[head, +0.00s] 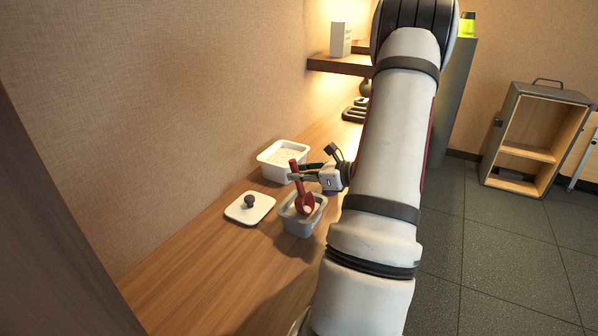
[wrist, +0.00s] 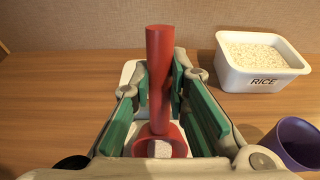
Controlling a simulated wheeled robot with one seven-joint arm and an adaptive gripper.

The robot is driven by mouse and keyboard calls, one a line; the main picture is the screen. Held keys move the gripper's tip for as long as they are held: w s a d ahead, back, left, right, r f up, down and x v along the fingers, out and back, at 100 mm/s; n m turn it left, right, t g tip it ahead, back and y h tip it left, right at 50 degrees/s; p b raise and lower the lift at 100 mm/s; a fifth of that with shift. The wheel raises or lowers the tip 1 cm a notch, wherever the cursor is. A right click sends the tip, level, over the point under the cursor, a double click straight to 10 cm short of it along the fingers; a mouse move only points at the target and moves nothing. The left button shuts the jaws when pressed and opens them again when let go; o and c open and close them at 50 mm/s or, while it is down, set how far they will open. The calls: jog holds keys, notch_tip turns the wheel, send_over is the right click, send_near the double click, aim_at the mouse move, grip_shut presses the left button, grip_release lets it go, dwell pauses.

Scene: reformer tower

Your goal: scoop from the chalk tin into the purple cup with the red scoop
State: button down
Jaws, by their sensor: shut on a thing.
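My gripper (head: 300,176) is shut on the handle of the red scoop (head: 304,200), which hangs bowl-down at the grey tin (head: 299,227). In the wrist view the scoop's handle (wrist: 160,75) stands between the green finger pads, and something whitish shows within the red bowl rim. The grey tin looks like the chalk tin; no label on it is readable. I cannot tell whether the bowl is in the tin or just above it. The purple cup (wrist: 294,143) is at the right edge of the wrist view, partly cut off; my arm seems to hide it in the head view.
A white tub labelled RICE (wrist: 263,80) stands behind the grey tin, and also shows in the head view (head: 269,168). A white lid with a dark knob (head: 245,210) lies left of the tin. The front left of the wooden counter (head: 190,275) is clear.

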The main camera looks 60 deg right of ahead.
aim_at(296, 183)
jog(key=shift+w+f+g, duration=0.3)
jog(key=shift+f+g, duration=0.05)
jog(key=shift+f, duration=0.6)
jog(key=shift+w+f+g, duration=0.25)
jog(key=shift+f+g, duration=0.1)
jog(key=shift+f, duration=0.6)
jog(key=shift+w+a+g+p, duration=0.1)
jog(key=shift+w+g+p, duration=0.4)
jog(key=shift+p, duration=0.3)
jog(key=w+g+p, duration=0.1)
jog(key=g+p, duration=0.1)
jog(key=p, duration=0.2)
jog(key=w+f+g+p, duration=0.1)
jog(key=g+p, duration=0.1)
jog(key=p, duration=0.2)
jog(key=w+g+p, duration=0.2)
jog(key=p, duration=0.2)
jog(key=shift+w+a+f, duration=0.1)
jog(key=shift+a+f, duration=0.05)
jog(key=shift+f, duration=0.25)
jog(key=shift+w+g+h+p, duration=0.15)
jog(key=shift+g+h+p, duration=0.15)
jog(key=shift+p, duration=0.65)
jog(key=shift+w+g+p, duration=0.3)
jog(key=shift+g+p, duration=0.1)
jog(key=shift+p, duration=0.7)
jog(key=shift+w+p, duration=0.15)
jog(key=shift+p, duration=0.6)
